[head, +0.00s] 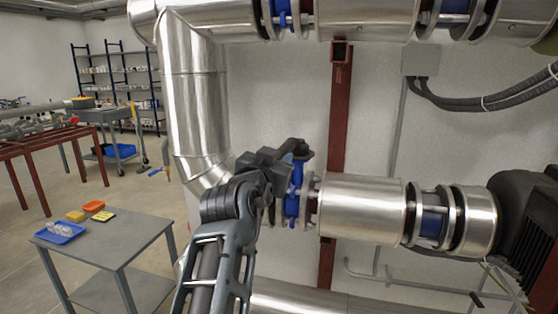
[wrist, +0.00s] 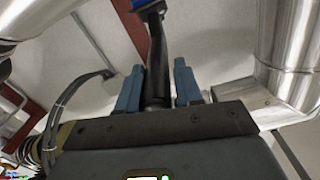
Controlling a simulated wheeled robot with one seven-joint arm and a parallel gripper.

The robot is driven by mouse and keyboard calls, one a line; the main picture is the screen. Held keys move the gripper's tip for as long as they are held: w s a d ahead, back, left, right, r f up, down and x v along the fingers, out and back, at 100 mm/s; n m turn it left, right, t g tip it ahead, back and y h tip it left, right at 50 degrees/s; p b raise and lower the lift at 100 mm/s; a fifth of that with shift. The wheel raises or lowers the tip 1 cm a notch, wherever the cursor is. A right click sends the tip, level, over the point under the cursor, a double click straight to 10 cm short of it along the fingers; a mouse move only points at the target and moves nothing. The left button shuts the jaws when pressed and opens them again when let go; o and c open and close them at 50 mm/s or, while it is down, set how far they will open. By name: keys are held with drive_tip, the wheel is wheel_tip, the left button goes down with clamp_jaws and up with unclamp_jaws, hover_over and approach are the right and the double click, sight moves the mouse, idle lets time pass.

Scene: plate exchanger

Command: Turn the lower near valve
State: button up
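The valve in the lower pipe has a blue body (head: 295,189), seen in the head view just right of my gripper (head: 282,160). Its black handle (head: 301,150) shows at the tip of my gripper, partly hidden. In the wrist view the black handle (wrist: 155,55) runs down between the two blue fingers of my gripper (wrist: 159,68). Gaps show on both sides of the handle, the right one wider, so the fingers are open around it. A bit of the blue valve body (wrist: 145,3) shows at the top edge.
A vertical silver pipe (head: 195,110) stands left of my arm. A red post (head: 339,110) rises behind. A grey cart (head: 105,242) with small trays stands at lower left.

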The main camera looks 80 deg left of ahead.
drive_tip(key=o, duration=0.4)
drive_tip(key=shift+s, duration=0.1)
drive_tip(key=shift+c, duration=0.2)
drive_tip(key=b+v, duration=0.1)
drive_tip(key=v, duration=0.6)
drive_tip(key=shift+s+d, duration=0.2)
drive_tip(key=shift+d, duration=0.05)
drive_tip(key=shift+f, duration=0.1)
